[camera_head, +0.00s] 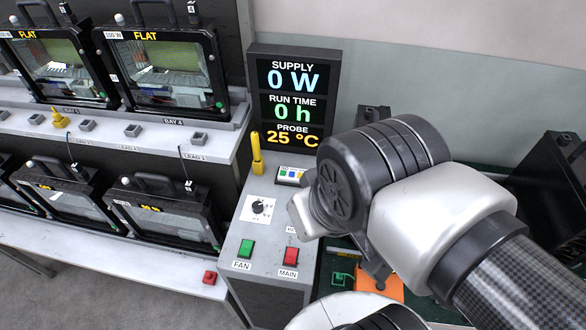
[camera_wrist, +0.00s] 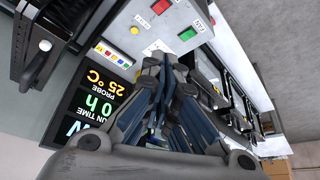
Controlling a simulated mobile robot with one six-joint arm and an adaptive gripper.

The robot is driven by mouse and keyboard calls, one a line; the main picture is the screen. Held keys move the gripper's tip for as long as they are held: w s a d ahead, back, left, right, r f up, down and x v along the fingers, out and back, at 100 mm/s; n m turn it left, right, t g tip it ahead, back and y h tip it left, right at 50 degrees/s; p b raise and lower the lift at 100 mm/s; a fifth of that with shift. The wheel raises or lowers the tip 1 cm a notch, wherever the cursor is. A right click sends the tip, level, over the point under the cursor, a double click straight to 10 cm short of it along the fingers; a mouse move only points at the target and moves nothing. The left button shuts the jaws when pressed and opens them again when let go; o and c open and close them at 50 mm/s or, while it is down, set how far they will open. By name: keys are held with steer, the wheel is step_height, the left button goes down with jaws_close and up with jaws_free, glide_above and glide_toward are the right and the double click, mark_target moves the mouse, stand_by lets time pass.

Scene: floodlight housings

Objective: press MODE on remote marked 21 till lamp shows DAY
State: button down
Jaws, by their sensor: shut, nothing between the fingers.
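A small white panel with several coloured buttons, perhaps the remote, lies on the grey console below the display in the head view (camera_head: 291,176). It also shows in the wrist view (camera_wrist: 112,55). Its marking is too small to read, so I cannot tell whether it is 21. Two upper floodlights show yellow FLAT, the left one (camera_head: 48,68) and the right one (camera_head: 165,72). The lower floodlights (camera_head: 165,215) have yellow text that I cannot read. My gripper (camera_wrist: 165,62) is shut and empty above the console in the wrist view.
The display (camera_head: 291,100) reads 0 W, 0 h and 25 °C. The console bears a yellow upright piece (camera_head: 257,155), a black rotary knob (camera_head: 259,207), a green FAN button (camera_head: 245,248) and a red MAIN button (camera_head: 290,257). An orange piece (camera_head: 392,288) lies right.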

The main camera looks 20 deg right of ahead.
steer(key=w+d+n+t+h, duration=0.2)
steer(key=w+d, duration=0.5)
steer(key=w, duration=0.6)
steer(key=n+t+y+p, duration=0.1)
steer(key=n+t+y, duration=0.2)
steer(key=n, duration=0.6)
glide_above(290, 175)
step_height(290, 175, down, 17)
step_height(290, 175, down, 9)
steer(key=b, duration=0.8)
steer(key=shift+r, duration=0.1)
steer(key=shift+f+b, duration=0.45)
